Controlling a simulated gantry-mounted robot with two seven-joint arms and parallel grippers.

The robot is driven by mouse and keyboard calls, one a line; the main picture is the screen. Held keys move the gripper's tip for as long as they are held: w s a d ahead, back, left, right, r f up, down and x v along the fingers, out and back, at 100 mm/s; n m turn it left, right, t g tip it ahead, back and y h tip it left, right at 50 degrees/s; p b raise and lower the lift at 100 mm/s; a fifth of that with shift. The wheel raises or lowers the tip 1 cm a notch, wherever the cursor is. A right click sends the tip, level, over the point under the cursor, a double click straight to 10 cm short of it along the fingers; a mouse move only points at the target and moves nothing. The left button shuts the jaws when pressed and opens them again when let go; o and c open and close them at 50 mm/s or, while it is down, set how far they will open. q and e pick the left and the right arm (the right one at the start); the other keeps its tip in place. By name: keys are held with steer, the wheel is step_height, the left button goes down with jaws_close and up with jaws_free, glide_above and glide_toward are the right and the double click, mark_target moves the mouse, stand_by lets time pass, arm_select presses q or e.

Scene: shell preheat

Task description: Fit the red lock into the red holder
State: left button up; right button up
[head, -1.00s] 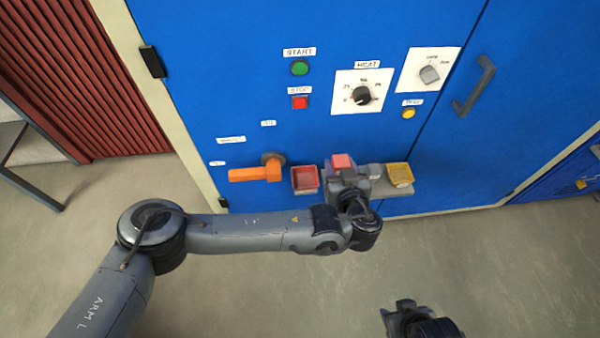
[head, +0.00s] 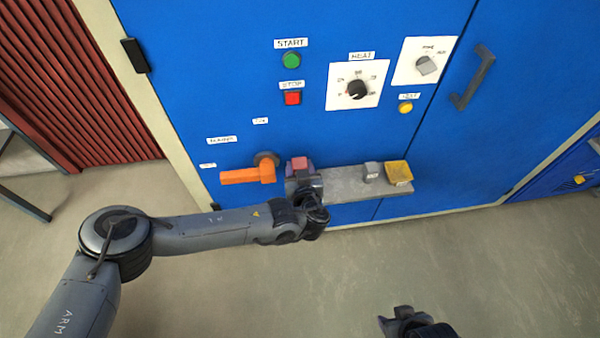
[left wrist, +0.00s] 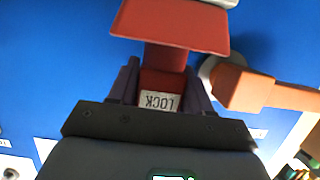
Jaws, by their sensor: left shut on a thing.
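The red lock (head: 300,163) is upright in my left gripper (head: 303,178), at the left end of the grey shelf. In the left wrist view the lock (left wrist: 160,85), with an upside-down LOCK label, sits between the two shut fingers. The red holder (left wrist: 170,25) is the wide red piece at the top of the left wrist view, right by the lock's far end. I cannot tell whether the lock is inside it or only in front. In the head view my gripper hides the holder. My right gripper (head: 397,322) is low at the bottom edge, away from the shelf.
The orange handle (head: 245,175) sticks out of the blue cabinet close to the left of my left gripper. A grey block (head: 371,172) and a yellow holder (head: 398,174) stand at the shelf's right end. The shelf's middle (head: 340,181) is clear.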

arm_select(q)
steer(key=shift+f, duration=0.5)
arm_select(e)
steer(key=shift+d+f, duration=0.15)
steer(key=shift+f, duration=0.1)
